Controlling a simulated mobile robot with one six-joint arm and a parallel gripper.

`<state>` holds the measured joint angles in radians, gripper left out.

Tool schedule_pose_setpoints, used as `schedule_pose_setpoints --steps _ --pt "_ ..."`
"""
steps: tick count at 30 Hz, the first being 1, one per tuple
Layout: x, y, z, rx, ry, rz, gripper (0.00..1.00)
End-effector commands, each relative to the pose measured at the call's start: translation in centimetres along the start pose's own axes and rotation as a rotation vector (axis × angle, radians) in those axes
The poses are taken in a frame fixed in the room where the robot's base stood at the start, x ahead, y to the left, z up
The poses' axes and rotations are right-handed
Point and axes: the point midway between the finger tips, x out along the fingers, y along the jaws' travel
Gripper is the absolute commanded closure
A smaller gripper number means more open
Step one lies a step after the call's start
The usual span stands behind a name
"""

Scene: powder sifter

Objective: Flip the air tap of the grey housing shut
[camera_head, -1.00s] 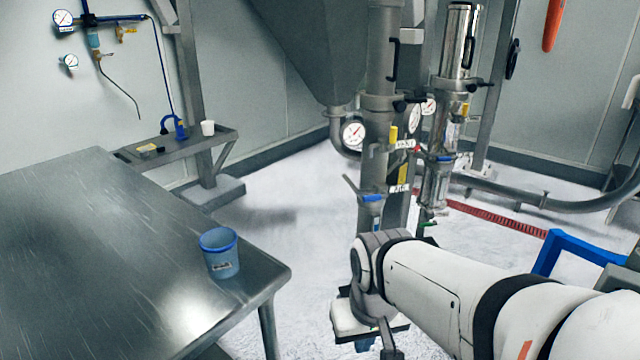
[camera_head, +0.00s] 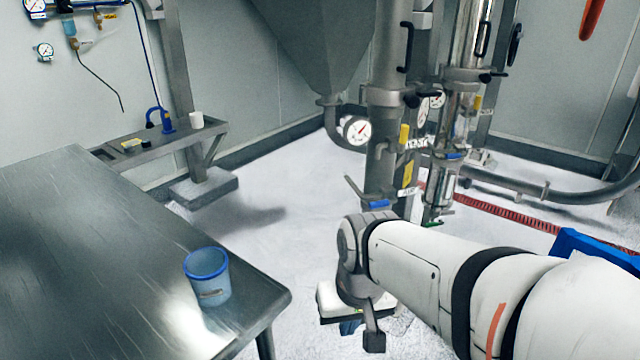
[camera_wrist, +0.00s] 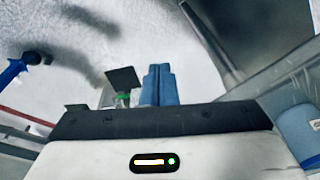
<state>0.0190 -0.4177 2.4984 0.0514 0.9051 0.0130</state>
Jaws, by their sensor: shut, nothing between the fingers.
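The grey housing (camera_head: 384,150) is the matte grey upright column in the middle of the head view, beside a shiny steel one. It has a yellow lever (camera_head: 404,135) on its right side and a blue fitting (camera_head: 378,204) low down, just above my wrist. I cannot tell which of these is the air tap, nor its position. My gripper (camera_head: 350,327) is low in front of the column, apart from these fittings. Its blue fingers (camera_wrist: 158,84) are together and empty in the wrist view. My arm hides the column's lower end.
A steel table (camera_head: 90,250) with a blue cup (camera_head: 207,276) on it stands at the left. A steel housing (camera_head: 470,35) rises right of the grey one. A red hose (camera_head: 515,218) and a blue frame (camera_head: 590,245) lie at the right.

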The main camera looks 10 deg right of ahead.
Motion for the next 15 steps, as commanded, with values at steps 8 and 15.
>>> schedule_pose_setpoints --steps 8,15 --pt "5.8 -2.9 0.0 0.642 -0.125 -0.371 1.0" --pt "7.7 -2.7 -5.5 1.342 -0.204 -0.85 1.0"
